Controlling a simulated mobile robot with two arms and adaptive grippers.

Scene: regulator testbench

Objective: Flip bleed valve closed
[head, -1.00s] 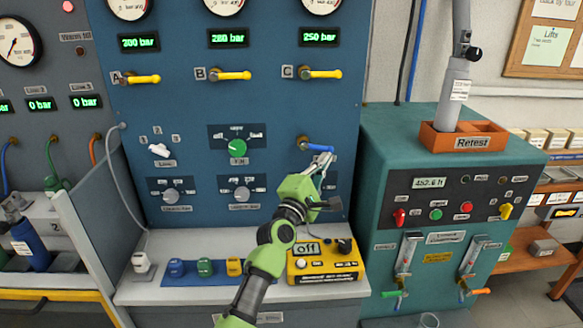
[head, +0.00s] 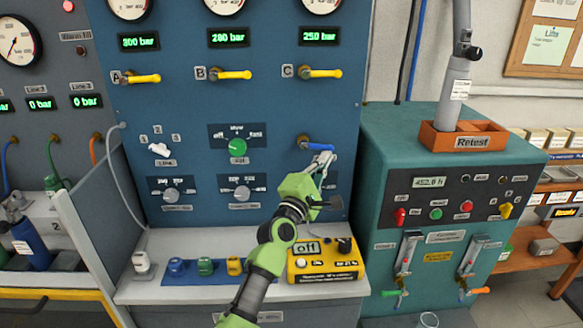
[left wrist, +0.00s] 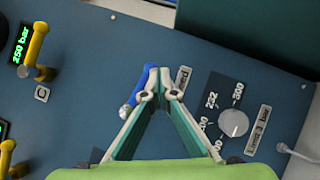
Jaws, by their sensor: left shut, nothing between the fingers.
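The bleed valve has a blue lever handle (head: 319,147) on the blue panel, below the yellow valve marked C. In the head view the handle points roughly sideways to the right. My left gripper (head: 324,166) is at its right end, just below it. In the left wrist view the blue lever (left wrist: 141,88) lies just left of the fingertips of my left gripper (left wrist: 158,88). The fingertips are together with nothing between them, close against the lever; I cannot tell whether they touch it. They partly cover the bleed label (left wrist: 181,79). My right gripper is not in view.
Yellow valve handles (head: 320,73) sit above on the panel. A limit knob (left wrist: 233,123) is right of my gripper in the wrist view. A yellow meter reading "off" (head: 325,268) stands on the bench below. A teal cabinet (head: 400,150) stands to the right.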

